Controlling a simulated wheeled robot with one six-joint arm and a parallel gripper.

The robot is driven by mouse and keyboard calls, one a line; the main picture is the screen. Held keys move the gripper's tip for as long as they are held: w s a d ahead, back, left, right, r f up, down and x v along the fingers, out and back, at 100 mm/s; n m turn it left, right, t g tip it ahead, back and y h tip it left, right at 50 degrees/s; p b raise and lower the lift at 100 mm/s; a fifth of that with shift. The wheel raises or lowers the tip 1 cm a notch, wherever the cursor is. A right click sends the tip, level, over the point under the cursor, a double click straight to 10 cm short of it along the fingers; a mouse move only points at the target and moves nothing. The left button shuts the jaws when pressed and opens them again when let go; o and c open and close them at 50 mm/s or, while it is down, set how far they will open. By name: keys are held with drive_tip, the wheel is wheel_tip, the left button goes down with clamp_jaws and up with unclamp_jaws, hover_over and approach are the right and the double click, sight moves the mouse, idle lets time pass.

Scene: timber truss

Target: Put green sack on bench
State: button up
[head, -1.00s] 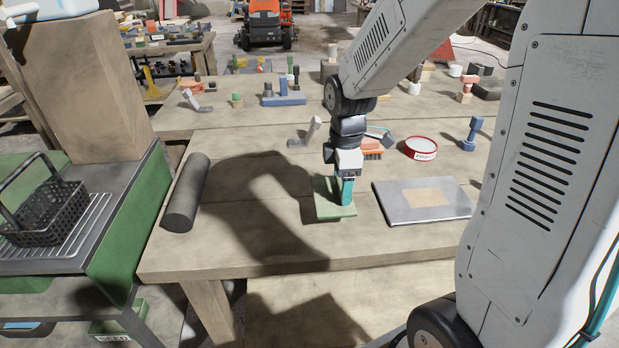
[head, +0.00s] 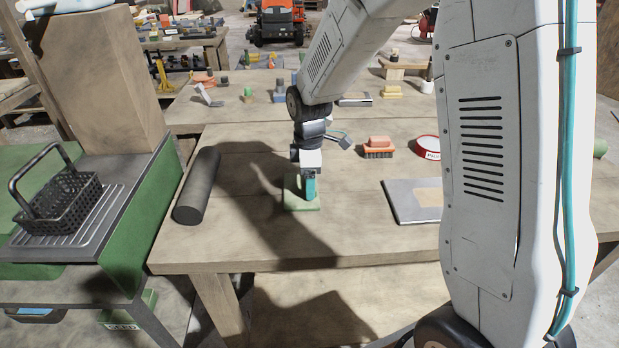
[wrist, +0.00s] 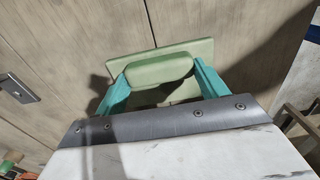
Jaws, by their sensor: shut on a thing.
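My gripper (head: 308,190) is shut on the raised handle of a pale green flat-plated float (head: 302,205) over the wooden table. In the wrist view the teal fingers of my gripper (wrist: 160,76) stand on both sides of the rounded handle of the float (wrist: 175,50). A shadow lies beside its plate; its exact height over the table is hard to tell. A green sack-like thing with a white label (head: 128,315) sits low at the lower left, beneath the metal-topped bench (head: 60,262), partly hidden. My gripper is far from it.
A black basket (head: 60,205) stands on the bench's ribbed top. A dark cylinder (head: 197,186) lies on the table's left side. A grey board (head: 405,203), an orange brush (head: 378,150) and a red-rimmed tub (head: 427,150) are to the right. The table's front left is clear.

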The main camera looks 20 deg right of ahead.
drive_tip(key=shift+f, duration=0.15)
drive_tip(key=o, duration=1.1)
wheel_tip(320, 180, up, 12)
drive_tip(key=r, duration=0.1)
drive_tip(key=s+d+r+m, duration=0.1)
drive_tip(key=s+r+m, duration=0.2)
drive_tip(key=s, duration=0.4)
drive_tip(key=s+d+r+m, duration=0.1)
drive_tip(key=s+r+m, duration=0.25)
drive_tip(key=s, duration=0.35)
drive_tip(key=s+d+m+t, duration=0.1)
drive_tip(key=s+m, duration=0.7)
drive_tip(key=s, duration=0.8)
drive_tip(key=shift+f, duration=0.2)
drive_tip(key=shift+s+d, duration=0.1)
